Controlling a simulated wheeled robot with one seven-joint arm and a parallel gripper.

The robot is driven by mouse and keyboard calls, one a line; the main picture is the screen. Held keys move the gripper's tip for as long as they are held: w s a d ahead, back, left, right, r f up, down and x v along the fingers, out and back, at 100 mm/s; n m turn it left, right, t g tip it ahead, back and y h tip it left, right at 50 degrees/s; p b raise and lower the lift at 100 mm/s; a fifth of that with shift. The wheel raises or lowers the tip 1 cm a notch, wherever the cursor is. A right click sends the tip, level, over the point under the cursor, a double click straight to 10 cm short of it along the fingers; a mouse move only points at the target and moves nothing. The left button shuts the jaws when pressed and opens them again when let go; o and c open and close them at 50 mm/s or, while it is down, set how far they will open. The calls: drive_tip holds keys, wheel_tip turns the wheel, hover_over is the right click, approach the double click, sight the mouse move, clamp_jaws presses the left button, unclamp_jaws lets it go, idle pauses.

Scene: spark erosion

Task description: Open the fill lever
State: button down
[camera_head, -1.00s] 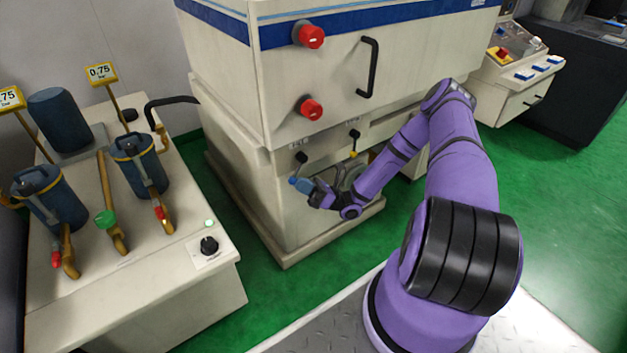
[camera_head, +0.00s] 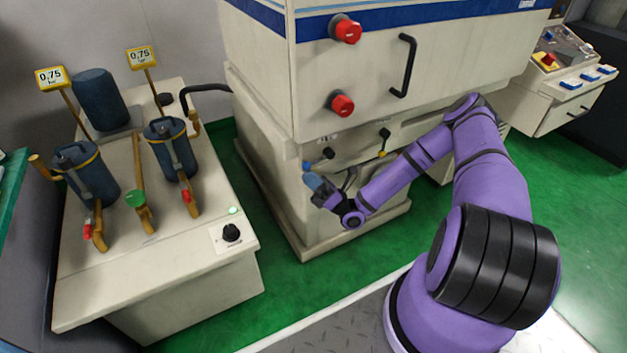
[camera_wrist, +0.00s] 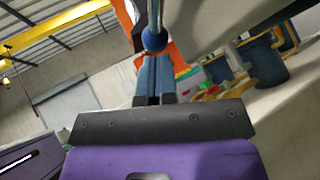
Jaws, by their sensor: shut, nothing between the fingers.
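A small lever with a blue ball knob (camera_head: 306,166) sits on the lower front of the cream machine, under a label too small to read. Its black pivot is up and right of the knob, so the lever points left and a little down. A second lever with a yellow end (camera_head: 382,153) hangs to its right. My gripper (camera_head: 314,181) is just below the blue knob. In the wrist view the knob (camera_wrist: 154,40) is right at the tips of my shut blue fingers (camera_wrist: 155,60). The fingers hold nothing; I cannot tell whether they touch the knob.
The machine has red knobs (camera_head: 345,30) and a black handle (camera_head: 404,66) above the levers. A cream filter unit (camera_head: 190,285) with blue canisters (camera_head: 88,178) stands at left. Green floor (camera_head: 285,285) lies clear between them.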

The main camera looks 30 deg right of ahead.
drive_tip(key=shift+a+r, duration=0.35)
drive_tip(key=shift+r, duration=0.2)
drive_tip(key=s+f, duration=0.3)
drive_tip(key=f, duration=0.3)
drive_tip(key=s+d+f, duration=0.1)
drive_tip(key=s+f, duration=0.2)
drive_tip(key=f, duration=0.4)
drive_tip(key=shift+s+d+f, duration=0.15)
drive_tip(key=shift+d+f, duration=0.1)
drive_tip(key=shift+f, duration=0.05)
